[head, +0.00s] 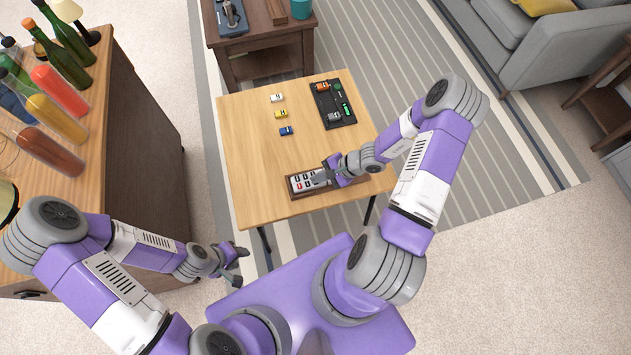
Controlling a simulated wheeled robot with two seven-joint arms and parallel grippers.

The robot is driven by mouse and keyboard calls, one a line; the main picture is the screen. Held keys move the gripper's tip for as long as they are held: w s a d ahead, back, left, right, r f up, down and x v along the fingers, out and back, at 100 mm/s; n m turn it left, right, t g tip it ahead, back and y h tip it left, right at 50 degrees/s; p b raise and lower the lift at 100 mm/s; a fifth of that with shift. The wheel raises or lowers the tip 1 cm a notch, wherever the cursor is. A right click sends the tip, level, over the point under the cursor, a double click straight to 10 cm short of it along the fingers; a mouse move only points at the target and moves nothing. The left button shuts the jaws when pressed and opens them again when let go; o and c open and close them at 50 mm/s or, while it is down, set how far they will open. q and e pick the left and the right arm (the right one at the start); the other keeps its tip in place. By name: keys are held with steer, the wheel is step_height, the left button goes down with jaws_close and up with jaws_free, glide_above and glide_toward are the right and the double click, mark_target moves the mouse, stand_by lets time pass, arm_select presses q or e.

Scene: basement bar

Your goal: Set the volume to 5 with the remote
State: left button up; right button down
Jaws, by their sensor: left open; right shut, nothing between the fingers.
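A flat pale panel with several small dark and red-marked keys (301,180) lies in a brown wooden tray (291,189) near the front of the light wooden table; it looks like the remote. My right gripper (322,178) is shut and empty, its tips over the right part of this panel. It hides that part, and I cannot tell whether it touches a key. My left gripper (240,266) is open and empty, low beside the table's front left corner, away from the remote. No readable volume number shows.
A black tray (326,93) with small toy-like items lies at the table's back right. Small white (277,98), yellow (281,114) and blue (286,131) toy cars stand left of it. A bar cabinet (140,130) with bottles is at left. The table's left front is clear.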

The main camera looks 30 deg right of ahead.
steer(key=shift+f+b, duration=0.3)
steer(key=shift+b, duration=0.1)
stand_by(0.7)
stand_by(0.3)
steer(key=shift+r+p, duration=0.4)
steer(key=shift+r, duration=0.35)
steer(key=shift+r+p, duration=1.65)
steer(key=shift+r, duration=0.9)
